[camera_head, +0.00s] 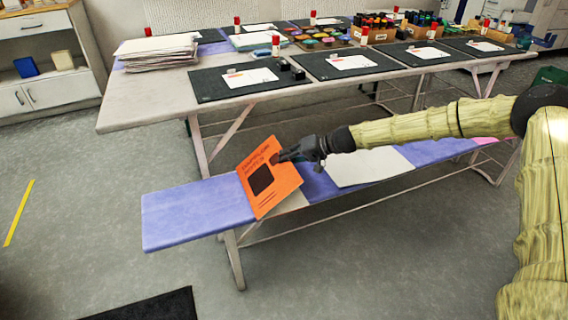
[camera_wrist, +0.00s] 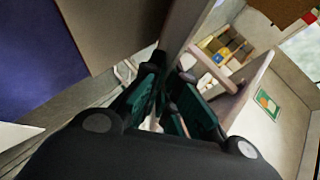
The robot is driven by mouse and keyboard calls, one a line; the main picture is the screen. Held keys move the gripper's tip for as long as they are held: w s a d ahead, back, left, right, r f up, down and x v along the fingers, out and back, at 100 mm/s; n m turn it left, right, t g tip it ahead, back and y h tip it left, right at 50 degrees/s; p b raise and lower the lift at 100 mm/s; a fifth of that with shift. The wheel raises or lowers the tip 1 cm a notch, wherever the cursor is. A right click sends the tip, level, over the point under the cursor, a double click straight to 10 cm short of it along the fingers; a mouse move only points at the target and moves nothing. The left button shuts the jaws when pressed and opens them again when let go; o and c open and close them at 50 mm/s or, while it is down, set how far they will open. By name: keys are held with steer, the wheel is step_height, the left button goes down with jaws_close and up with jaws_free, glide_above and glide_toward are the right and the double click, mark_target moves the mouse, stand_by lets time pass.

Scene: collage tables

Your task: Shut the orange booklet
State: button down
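The orange booklet (camera_head: 262,205) is on the blue bench (camera_head: 190,212), with its printed cover raised and tilted, facing the head camera. A beige part of it (camera_head: 293,203) shows low at the cover's right side. My gripper (camera_head: 282,157) is at the cover's upper right edge, partly overlapping it in the head view. In the wrist view, my two dark fingers (camera_wrist: 168,88) are close together, with a narrow gap. A thin panel, perhaps the cover, runs down to the fingertips. I cannot tell whether it is gripped. A flat tan panel (camera_wrist: 112,28) lies to the left.
A white sheet or pad (camera_head: 368,166) lies on the bench right of the booklet, below my arm. The long table (camera_head: 150,105) behind holds black mats, paper stacks and several small containers. The bench's left end is bare. Floor to the left is mostly clear.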

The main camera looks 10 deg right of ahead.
steer(key=f+b, duration=0.1)
steer(key=b, duration=0.1)
steer(key=d+f+y+b, duration=0.1)
steer(key=f+b, duration=0.1)
steer(key=d+f+m+y+b, duration=0.1)
steer(key=b, duration=0.1)
steer(key=shift+w+d+f, duration=0.2)
steer(key=shift+w+f, duration=0.05)
steer(key=shift+f, duration=0.15)
steer(key=shift+d+f+b, duration=0.2)
steer(key=shift+f+b, duration=0.3)
steer(key=shift+b, duration=0.25)
steer(key=shift+d+f+b, duration=0.2)
steer(key=shift+f+b, duration=0.3)
steer(key=shift+b, duration=0.2)
steer(key=c, duration=1.7)
jaws_free()
steer(key=shift+r, duration=0.1)
steer(key=v, duration=1.1)
steer(key=shift+s+d, duration=0.1)
steer(key=shift+d, duration=0.35)
